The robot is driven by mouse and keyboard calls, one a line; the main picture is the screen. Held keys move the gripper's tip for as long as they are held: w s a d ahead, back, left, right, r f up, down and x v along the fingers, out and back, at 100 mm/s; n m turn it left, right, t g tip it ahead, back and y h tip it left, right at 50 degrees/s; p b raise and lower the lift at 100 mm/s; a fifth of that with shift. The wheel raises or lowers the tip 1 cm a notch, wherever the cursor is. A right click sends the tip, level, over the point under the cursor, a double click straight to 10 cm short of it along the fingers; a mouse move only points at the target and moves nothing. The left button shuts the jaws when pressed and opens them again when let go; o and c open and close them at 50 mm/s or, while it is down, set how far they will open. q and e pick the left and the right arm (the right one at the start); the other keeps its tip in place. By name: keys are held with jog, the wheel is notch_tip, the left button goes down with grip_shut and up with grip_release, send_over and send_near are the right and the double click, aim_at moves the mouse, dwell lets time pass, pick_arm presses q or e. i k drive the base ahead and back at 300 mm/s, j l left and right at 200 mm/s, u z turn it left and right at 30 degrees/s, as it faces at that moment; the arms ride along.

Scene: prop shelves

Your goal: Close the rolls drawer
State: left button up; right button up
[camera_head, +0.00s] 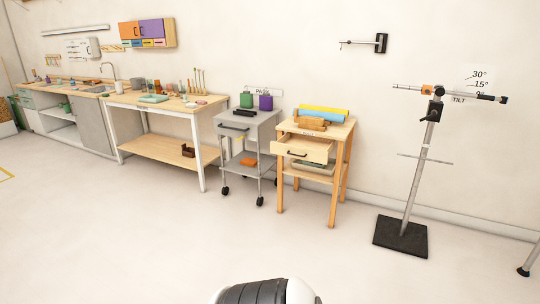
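A small wooden table (343,137) with rolls on its top stands right of centre against the back wall. A yellow roll (325,109), a blue roll (320,117) and brown wooden pieces (311,123) lie on the tabletop. The table's label is too small to read surely. Neither of my grippers shows in the head view.
A grey wheeled cart (262,131) stands just left of the wooden table. A tilt stand on a black base (400,237) stands to the right. A long workbench (160,103) lines the wall at left. The floor (180,245) before the table is clear.

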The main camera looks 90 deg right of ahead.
aim_at(305, 145)
jog(key=i+z, duration=0.15)
jog(key=z, duration=0.35)
jog(key=i+j+z, duration=0.1)
jog(key=z, duration=0.4)
jog(key=i, duration=0.05)
